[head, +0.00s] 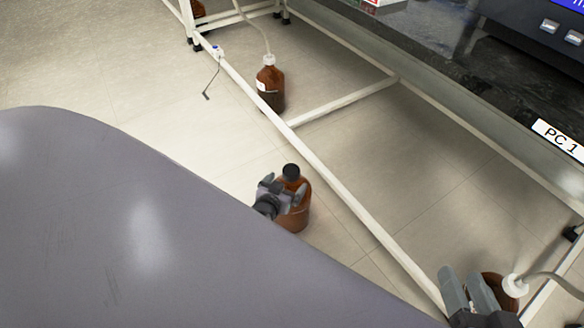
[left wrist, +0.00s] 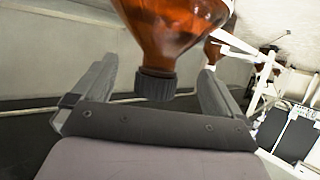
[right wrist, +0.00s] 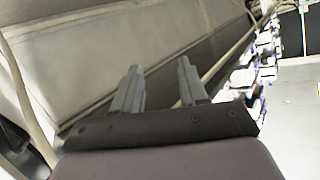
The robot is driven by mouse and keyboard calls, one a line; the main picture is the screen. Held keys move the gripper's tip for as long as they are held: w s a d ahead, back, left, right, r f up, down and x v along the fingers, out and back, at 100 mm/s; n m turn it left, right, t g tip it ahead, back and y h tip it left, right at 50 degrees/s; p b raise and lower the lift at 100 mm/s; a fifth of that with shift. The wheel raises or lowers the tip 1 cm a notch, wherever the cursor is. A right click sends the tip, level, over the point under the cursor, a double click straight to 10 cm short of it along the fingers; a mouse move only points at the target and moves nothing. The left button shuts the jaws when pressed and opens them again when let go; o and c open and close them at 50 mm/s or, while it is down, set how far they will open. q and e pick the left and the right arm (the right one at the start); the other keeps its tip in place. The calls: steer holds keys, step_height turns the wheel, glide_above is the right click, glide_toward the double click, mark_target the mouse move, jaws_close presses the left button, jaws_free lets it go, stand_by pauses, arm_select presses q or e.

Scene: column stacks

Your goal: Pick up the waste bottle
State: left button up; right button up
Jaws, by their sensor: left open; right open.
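A brown bottle with a black cap (head: 298,214) stands upright on the floor, outside the white frame of the bench. My left gripper (head: 284,190) is open at this bottle, beside its shoulder and neck. In the left wrist view the bottle (left wrist: 172,25) appears upside down, with its black cap between the spread fingers (left wrist: 155,88); I cannot tell if they touch it. My right gripper (head: 467,288) is open and low at the bottom right. In the right wrist view nothing is between its fingers (right wrist: 158,85).
Another brown bottle (head: 270,88) with a white cap and tube stands under the bench. A third (head: 495,285) stands close to my right gripper, partly hidden by it. The white frame bar (head: 340,200) runs close by the black-capped bottle. The bench top (head: 440,60) is above.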

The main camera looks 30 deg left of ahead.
mark_target(288, 183)
arm_select(q)
steer(key=b+x, duration=0.1)
steer(key=x, duration=0.1)
steer(key=f+b+x, duration=0.1)
steer(key=b+x, duration=0.1)
steer(key=shift+s+r, duration=0.1)
steer(key=shift+s, duration=0.1)
steer(key=shift+w+b, duration=0.45)
steer(key=shift+b, duration=0.1)
arm_select(e)
steer(key=d+t, duration=0.1)
steer(key=d+n+t+h, duration=0.1)
steer(key=shift+s+d+r, duration=0.15)
steer(key=shift+s+d, duration=0.15)
steer(key=shift+s, duration=0.1)
